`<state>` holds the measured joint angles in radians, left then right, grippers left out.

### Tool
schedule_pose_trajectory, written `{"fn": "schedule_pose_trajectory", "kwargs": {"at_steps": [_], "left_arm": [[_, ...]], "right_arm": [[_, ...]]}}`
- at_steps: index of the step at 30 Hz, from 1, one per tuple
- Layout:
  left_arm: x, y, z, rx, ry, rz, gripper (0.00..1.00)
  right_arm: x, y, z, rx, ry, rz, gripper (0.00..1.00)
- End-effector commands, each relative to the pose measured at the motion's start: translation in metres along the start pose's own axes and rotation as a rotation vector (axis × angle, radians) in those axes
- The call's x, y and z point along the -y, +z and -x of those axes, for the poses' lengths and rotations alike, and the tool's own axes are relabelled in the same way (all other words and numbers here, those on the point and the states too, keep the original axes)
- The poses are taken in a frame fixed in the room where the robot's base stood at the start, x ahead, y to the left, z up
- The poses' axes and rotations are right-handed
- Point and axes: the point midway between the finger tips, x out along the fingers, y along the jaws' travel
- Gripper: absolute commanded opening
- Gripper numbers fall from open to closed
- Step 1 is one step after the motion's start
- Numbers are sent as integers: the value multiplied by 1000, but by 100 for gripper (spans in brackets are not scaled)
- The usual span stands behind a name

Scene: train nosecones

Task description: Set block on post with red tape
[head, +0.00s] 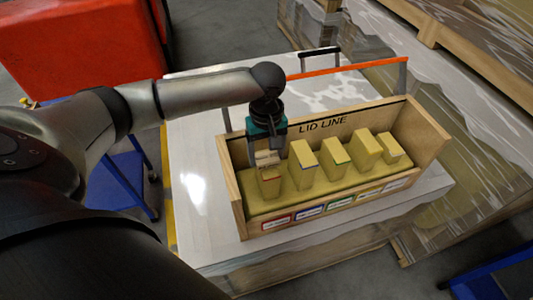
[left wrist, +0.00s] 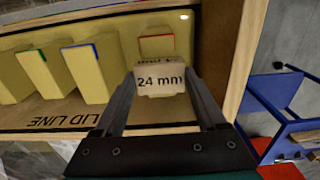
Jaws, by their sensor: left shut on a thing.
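A pale wooden block (head: 266,158) is held in my left gripper (head: 267,151) at the left end of the open wooden box. In the left wrist view the block (left wrist: 160,79) reads "24 mm" and sits between the two fingers of the gripper (left wrist: 163,92). The post with red tape (head: 271,186) stands in the box right below the block; its red edge also shows in the left wrist view (left wrist: 157,46), beyond the block. I cannot tell whether block and post touch. My right gripper is not in view.
The box (head: 241,200) has high end walls and a back wall marked "LID LINE". A blue-taped post (head: 303,172), a green-taped post (head: 336,160) and further posts stand to the right. The white tabletop (head: 195,190) is clear at left.

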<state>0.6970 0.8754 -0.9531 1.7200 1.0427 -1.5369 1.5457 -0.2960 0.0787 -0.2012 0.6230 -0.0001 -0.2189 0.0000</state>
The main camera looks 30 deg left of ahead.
Motion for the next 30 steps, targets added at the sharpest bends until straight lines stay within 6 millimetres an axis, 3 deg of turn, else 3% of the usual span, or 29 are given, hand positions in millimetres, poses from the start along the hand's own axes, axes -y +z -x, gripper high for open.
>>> {"fn": "schedule_pose_trajectory", "kwargs": {"at_steps": [10,11,17,26,30], "left_arm": [[0,0,-3,2,0,0,21],[0,0,-3,1,1,0,76],[0,0,-2,1,1,0,98],[0,0,-1,-1,1,0,100],[-1,-1,16,-1,3,1,100]], "right_arm": [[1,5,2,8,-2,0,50],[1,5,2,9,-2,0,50],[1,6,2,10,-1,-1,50],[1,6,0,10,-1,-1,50],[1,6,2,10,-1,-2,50]]}}
